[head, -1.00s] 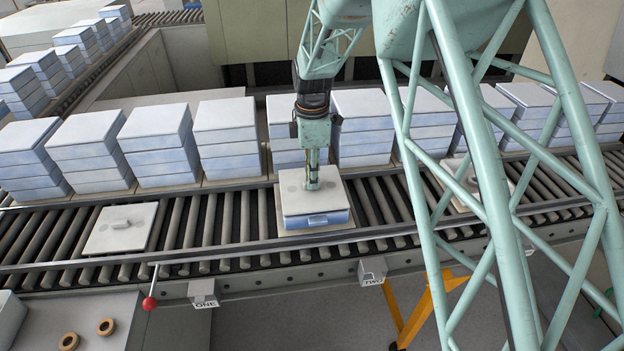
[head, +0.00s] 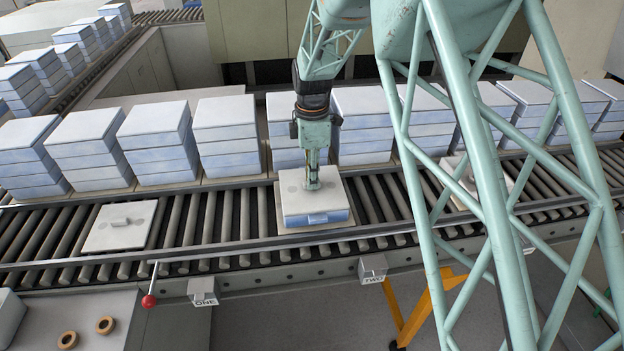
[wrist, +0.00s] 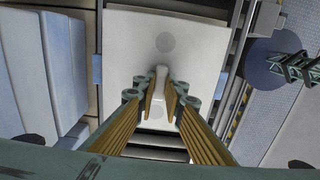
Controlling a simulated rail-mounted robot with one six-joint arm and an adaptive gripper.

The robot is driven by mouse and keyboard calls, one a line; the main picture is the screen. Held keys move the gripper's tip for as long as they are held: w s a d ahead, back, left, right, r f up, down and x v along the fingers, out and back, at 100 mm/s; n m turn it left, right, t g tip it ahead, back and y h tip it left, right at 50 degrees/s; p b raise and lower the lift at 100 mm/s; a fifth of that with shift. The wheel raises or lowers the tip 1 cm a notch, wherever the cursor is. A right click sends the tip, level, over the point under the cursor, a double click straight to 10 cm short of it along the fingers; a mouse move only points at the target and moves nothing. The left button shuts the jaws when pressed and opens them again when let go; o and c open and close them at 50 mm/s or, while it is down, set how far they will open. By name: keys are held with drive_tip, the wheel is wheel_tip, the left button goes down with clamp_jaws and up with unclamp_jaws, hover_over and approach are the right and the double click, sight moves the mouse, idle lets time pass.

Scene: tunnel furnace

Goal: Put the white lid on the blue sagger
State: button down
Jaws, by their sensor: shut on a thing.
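The white lid (head: 296,186) lies over the blue sagger (head: 317,218) in the middle of the roller conveyor, its edges roughly in line with the sagger's. I cannot tell whether it rests fully on the rim. My gripper (head: 313,184) points straight down at the middle of the lid, shut on its raised handle. In the wrist view the handle (wrist: 160,78) stands between the fingertips of my gripper (wrist: 160,95), and the lid (wrist: 190,35) fills the top centre. Bits of blue sagger (wrist: 97,69) show beside it. The sagger's inside is hidden.
The sagger sits on a pale board (head: 343,234). Stacked blue saggers (head: 228,140) line the back close behind. A rail (head: 230,249) runs along the front. Bare rollers (head: 215,220) lie between the plate and the sagger.

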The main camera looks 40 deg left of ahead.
drive_tip(key=shift+f, duration=0.1)
drive_tip(key=c, duration=2.6)
unclamp_jaws()
wheel_tip(320, 180, up, 12)
